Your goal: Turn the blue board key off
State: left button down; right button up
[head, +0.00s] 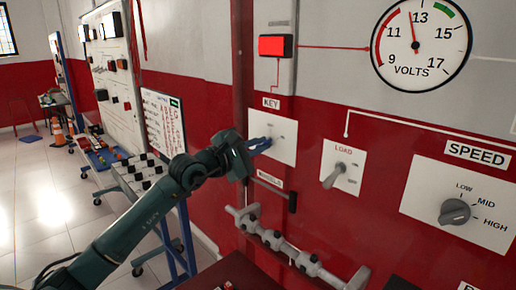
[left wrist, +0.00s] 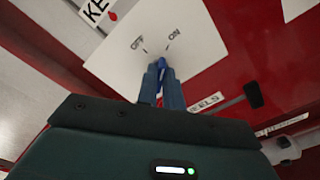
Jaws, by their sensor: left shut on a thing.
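The blue key (left wrist: 161,66) stands out from a white KEY plate marked OFF and ON. This plate (head: 285,137) is on the red and grey panel in the head view, and it also shows in the left wrist view (left wrist: 205,50). My left gripper (head: 257,145) is at the plate, its fingers (left wrist: 162,84) closed around the key from both sides. The fingers hide most of the key, and I cannot tell clearly which mark it points to. OFF is at the upper left of the key and ON at the upper right in the left wrist view. My right gripper is not in view.
A red lamp (head: 275,46) is lit above the key plate. The voltmeter (head: 421,44) needle stands between 11 and 13. A LOAD toggle (head: 335,175) and SPEED knob (head: 455,212) lie to the right. A metal bar assembly (head: 290,247) juts out below the plate.

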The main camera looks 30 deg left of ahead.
pick_arm(q)
jog(key=n, duration=0.5)
jog(key=n+p, duration=0.1)
jog(key=n, duration=0.4)
jog(key=shift+a+p, duration=0.1)
jog(key=shift+p, duration=0.2)
jog(key=shift+n, duration=0.4)
jog(key=c, duration=1.5)
grip_release()
jog(key=shift+c, duration=0.2)
jog(key=b+v, duration=0.4)
jog(key=v, duration=0.9)
